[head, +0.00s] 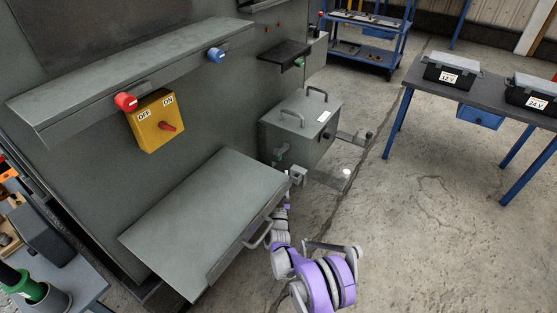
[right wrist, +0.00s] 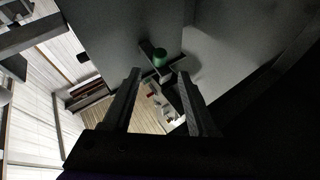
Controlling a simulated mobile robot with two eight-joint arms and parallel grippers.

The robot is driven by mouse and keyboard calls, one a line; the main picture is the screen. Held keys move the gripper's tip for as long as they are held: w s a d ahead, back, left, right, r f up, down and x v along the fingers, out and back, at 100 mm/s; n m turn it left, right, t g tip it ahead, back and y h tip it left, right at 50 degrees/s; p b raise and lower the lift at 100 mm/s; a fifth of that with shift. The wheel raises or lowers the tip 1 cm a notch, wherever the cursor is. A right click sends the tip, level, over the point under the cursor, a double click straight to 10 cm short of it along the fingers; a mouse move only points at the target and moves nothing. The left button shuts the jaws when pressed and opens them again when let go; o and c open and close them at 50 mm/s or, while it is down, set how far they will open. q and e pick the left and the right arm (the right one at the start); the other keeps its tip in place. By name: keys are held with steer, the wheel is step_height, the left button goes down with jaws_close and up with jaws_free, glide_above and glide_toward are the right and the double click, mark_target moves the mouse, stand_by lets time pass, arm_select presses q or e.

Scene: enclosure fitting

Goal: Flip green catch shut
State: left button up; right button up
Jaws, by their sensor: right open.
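In the right wrist view the green knob (right wrist: 160,57) sits on a dark bar against a grey surface, just beyond and between my fingertips. My right gripper (right wrist: 159,76) is open with nothing between its fingers. My left gripper is not in view.
The sloping grey panel (head: 205,215) with a handle lies left of my right arm. A yellow OFF/ON switch box (head: 155,121) hangs above it. A dark table (head: 490,85) stands right; the floor between is clear.

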mark_target(277, 159)
steer(key=b+x, duration=0.1)
steer(key=x, duration=0.6)
steer(key=shift+f, duration=0.1)
steer(key=c, duration=0.9)
jaws_close()
steer(key=shift+a, duration=0.25)
